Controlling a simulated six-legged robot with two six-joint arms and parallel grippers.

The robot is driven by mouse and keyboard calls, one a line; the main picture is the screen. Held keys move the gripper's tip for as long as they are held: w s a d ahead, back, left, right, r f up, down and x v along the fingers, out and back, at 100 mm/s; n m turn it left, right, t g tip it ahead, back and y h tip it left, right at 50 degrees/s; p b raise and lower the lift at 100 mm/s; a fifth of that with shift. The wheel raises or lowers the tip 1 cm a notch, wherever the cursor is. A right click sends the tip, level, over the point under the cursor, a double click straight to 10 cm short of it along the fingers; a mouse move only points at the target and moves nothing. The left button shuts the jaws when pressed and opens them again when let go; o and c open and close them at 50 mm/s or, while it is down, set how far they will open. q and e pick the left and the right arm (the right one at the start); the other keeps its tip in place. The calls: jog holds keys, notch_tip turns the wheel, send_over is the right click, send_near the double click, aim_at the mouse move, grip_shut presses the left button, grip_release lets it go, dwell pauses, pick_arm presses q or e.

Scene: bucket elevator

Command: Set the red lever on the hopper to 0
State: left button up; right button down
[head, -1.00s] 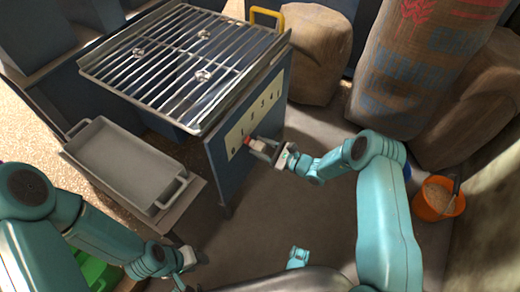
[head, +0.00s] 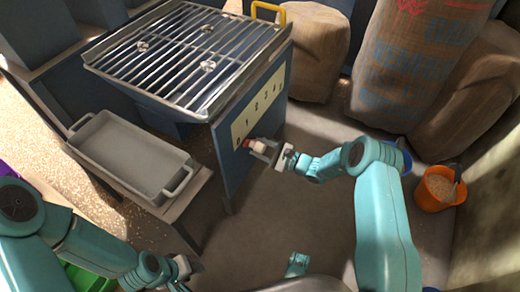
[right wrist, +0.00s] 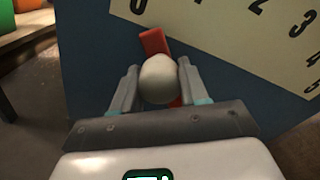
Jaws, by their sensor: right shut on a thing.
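The hopper (head: 262,175) is a dark blue box with a metal grate on top and a pale number plate (head: 243,122) on its side. The red lever (right wrist: 153,42) is on the blue side below the plate, its red upper end close to the 0 in the right wrist view. Its whitish round knob (right wrist: 158,78) sits between the fingers of my right gripper (head: 262,151), which is shut on it. The knob hides part of the lever. My left gripper (head: 183,269) is low at the left, away from the hopper; its fingers are unclear.
A grey tray (head: 117,143) rests on a low stand left of the hopper. Sacks (head: 315,50) stand behind at the right, and an orange bucket (head: 432,194) is at the far right. The floor in front of the hopper is clear.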

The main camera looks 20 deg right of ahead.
jog(key=shift+s+a+f, duration=0.15)
jog(key=shift+a, duration=0.1)
jog(key=c, duration=0.6)
grip_release()
jog(key=shift+d, duration=0.1)
jog(key=shift+s+d, duration=0.1)
jog(key=shift+d, duration=0.1)
jog(key=p+v, duration=0.4)
jog(key=v, duration=1.1)
jog(key=shift+s+d, duration=0.25)
jog(key=shift+d, duration=0.05)
jog(key=shift+a, duration=0.1)
